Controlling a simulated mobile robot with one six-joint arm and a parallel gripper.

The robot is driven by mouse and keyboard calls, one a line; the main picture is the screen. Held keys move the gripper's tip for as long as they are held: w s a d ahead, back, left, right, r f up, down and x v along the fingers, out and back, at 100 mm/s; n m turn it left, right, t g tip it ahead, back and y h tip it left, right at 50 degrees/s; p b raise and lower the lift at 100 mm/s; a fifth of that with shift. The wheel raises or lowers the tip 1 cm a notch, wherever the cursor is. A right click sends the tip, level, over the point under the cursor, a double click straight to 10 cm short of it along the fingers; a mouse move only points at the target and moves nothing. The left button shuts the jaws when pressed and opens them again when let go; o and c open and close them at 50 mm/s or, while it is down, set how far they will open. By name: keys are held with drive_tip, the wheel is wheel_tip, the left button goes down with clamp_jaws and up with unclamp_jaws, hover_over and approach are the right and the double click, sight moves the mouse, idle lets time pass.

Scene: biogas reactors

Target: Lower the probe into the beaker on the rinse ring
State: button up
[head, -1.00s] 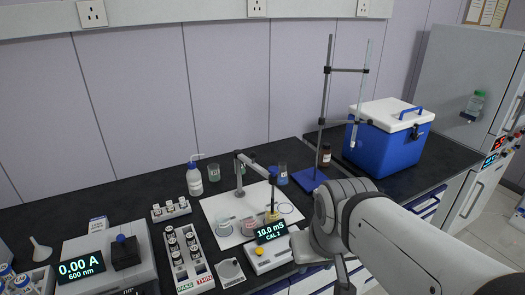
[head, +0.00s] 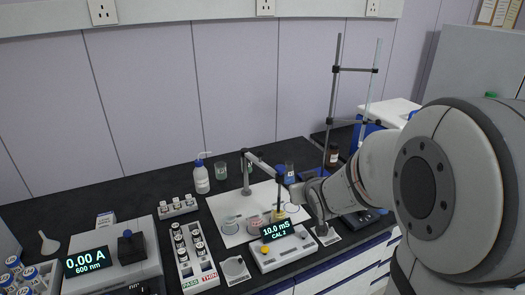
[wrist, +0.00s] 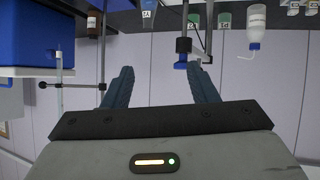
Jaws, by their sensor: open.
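My gripper (wrist: 160,70) is open and empty in the wrist view, which looks upside down. The probe (head: 279,190) hangs from the stand's arm (head: 258,162) in the head view. Its lower end is at a beaker with yellow contents (head: 279,214); how deep it sits is unclear. No readable label identifies the rinse ring. The stand's arm (wrist: 184,45) shows beyond the right fingertip in the wrist view, apart from it. My wrist partly hides the mat's right side.
The meter (head: 284,246) reads 10.0 mS, CAL 2, in front of the mat. A retort stand (head: 335,100) rises at right, beside a blue cooler (wrist: 30,40). A vial rack (head: 195,255) stands left.

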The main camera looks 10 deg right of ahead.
sight(278, 166)
drive_tip(key=w+a+f+t+y, duration=0.1)
drive_tip(key=w+y, duration=0.1)
drive_tip(key=w, duration=0.2)
drive_tip(key=w+a+f+n+t+y+p, duration=0.1)
drive_tip(key=w+a+t+y, duration=0.1)
drive_tip(key=w, duration=0.3)
drive_tip(key=w+a+f+n+t+y+p, duration=0.1)
drive_tip(key=w+t+y, duration=0.1)
drive_tip(key=w, duration=0.2)
drive_tip(key=shift+w+a, duration=0.35)
drive_tip(key=shift+w, duration=0.05)
drive_tip(key=shift+w+a, duration=0.1)
drive_tip(key=shift+w, duration=0.35)
drive_tip(key=shift+c, duration=0.3)
clamp_jaws()
